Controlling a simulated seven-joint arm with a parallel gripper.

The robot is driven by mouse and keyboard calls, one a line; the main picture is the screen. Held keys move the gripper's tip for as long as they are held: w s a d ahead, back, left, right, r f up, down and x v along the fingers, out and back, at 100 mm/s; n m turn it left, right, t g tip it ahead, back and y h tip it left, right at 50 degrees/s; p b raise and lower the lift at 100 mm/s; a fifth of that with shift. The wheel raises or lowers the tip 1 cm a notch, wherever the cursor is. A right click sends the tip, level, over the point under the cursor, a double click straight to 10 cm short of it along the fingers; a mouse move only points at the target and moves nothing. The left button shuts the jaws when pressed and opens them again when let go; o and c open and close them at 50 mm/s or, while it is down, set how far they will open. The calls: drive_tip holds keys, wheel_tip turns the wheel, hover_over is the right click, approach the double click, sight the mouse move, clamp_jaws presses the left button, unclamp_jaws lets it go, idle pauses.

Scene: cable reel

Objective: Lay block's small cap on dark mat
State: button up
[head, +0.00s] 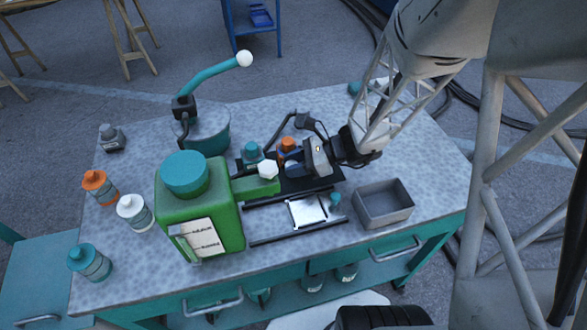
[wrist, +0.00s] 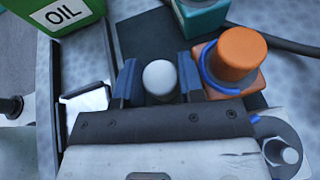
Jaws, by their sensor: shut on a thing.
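A small white cap (wrist: 160,77) sits between the two blue fingers of my gripper (wrist: 157,82). My gripper (head: 282,166) is shut on it, with the cap (head: 267,169) showing at its tip. The dark mat (wrist: 150,32) lies beneath and beyond the fingers; in the head view the mat (head: 325,178) is partly covered by the gripper. I cannot tell how high the cap is above it. A block with an orange cap (wrist: 237,55) stands close beside the right finger. A teal block (wrist: 203,17) is at the top of the wrist view.
The large green oil can (head: 200,215) stands left of my gripper. A white plate (head: 307,211) lies between dark rails in front. A grey open bin (head: 384,204) is to the right. Several bottles and a teal pot (head: 205,135) stand further left and behind.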

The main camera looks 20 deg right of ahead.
drive_tip(key=shift+f, duration=1.15)
drive_tip(key=shift+f, duration=0.1)
drive_tip(key=o, duration=0.6)
drive_tip(key=shift+r+v, duration=0.1)
drive_tip(key=shift+v, duration=2.9)
drive_tip(key=shift+r+v, duration=0.15)
drive_tip(key=shift+v, duration=2.9)
drive_tip(key=shift+a, duration=0.1)
